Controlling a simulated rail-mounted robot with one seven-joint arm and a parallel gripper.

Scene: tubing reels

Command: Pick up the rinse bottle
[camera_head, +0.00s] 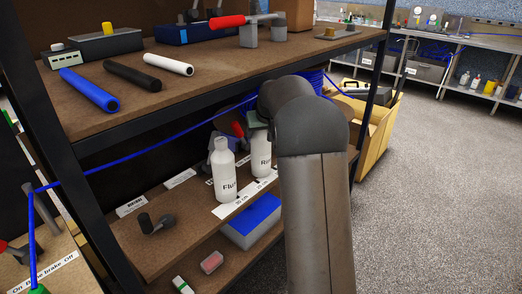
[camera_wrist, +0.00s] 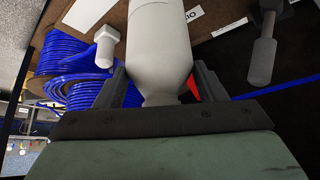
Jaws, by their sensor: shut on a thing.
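The rinse bottle (camera_head: 261,158) is white, with a label starting "R", on the lower shelf's right side in the head view. My arm partly hides it. My gripper (camera_head: 257,122) is at its top. In the wrist view the white bottle (camera_wrist: 160,45) is between the two dark fingers of my gripper (camera_wrist: 160,85), which are shut on it near its narrowing neck. Its far end is cut off there. I cannot tell whether its base touches the shelf. A similar white bottle labelled "Flu" (camera_head: 223,172) stands upright just to its left.
Blue tubing (camera_head: 150,150) runs across the rack, with coils (camera_wrist: 75,65) beside the bottle. The upper shelf (camera_head: 190,90) overhangs. Open floor (camera_head: 430,190) lies right.

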